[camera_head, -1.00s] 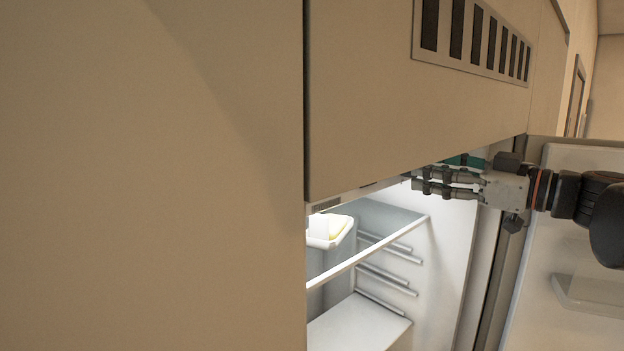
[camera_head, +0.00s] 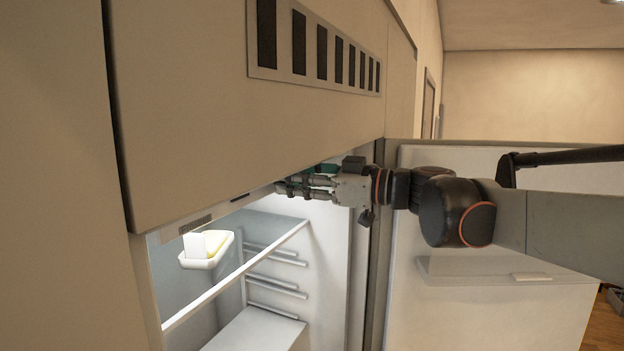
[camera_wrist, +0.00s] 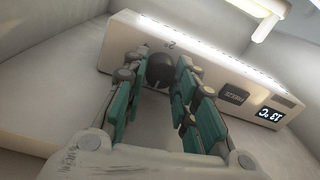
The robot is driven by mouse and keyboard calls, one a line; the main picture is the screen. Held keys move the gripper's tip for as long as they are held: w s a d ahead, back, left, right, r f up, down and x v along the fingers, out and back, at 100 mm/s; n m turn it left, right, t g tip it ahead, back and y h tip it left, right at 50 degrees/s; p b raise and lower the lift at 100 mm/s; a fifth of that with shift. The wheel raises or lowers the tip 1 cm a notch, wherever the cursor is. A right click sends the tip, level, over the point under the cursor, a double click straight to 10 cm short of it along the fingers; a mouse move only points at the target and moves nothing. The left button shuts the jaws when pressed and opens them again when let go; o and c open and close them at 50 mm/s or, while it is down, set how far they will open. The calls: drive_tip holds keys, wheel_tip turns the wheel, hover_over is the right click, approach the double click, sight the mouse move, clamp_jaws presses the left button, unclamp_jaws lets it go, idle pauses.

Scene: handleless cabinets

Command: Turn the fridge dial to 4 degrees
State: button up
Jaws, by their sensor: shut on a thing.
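The fridge dial (camera_wrist: 160,69) is a dark round knob on a pale control panel (camera_wrist: 211,82) in the wrist view. My gripper (camera_wrist: 161,62) is shut on it, with one finger on each side. A small "2°" mark shows on the panel just above the dial. A lit display (camera_wrist: 268,114) at the panel's right end shows upside down and seems to read 13 °C. In the head view my gripper (camera_head: 282,187) reaches in at the top of the open fridge, and the dial is hidden there.
The fridge door (camera_head: 475,210) stands open at the right, behind my arm. A cabinet front with a vent grille (camera_head: 315,47) is above my gripper. A bright light strip runs along the panel.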

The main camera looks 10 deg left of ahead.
drive_tip(key=shift+m, duration=0.4)
drive_tip(key=shift+m+b, duration=1.15)
drive_tip(key=shift+m, duration=1.55)
drive_tip(key=shift+r, duration=0.1)
drive_tip(key=o, duration=1.1)
drive_tip(key=shift+w, duration=0.1)
drive_tip(key=shift+d, duration=0.15)
drive_tip(key=v, duration=1.2)
drive_tip(key=shift+f, duration=0.25)
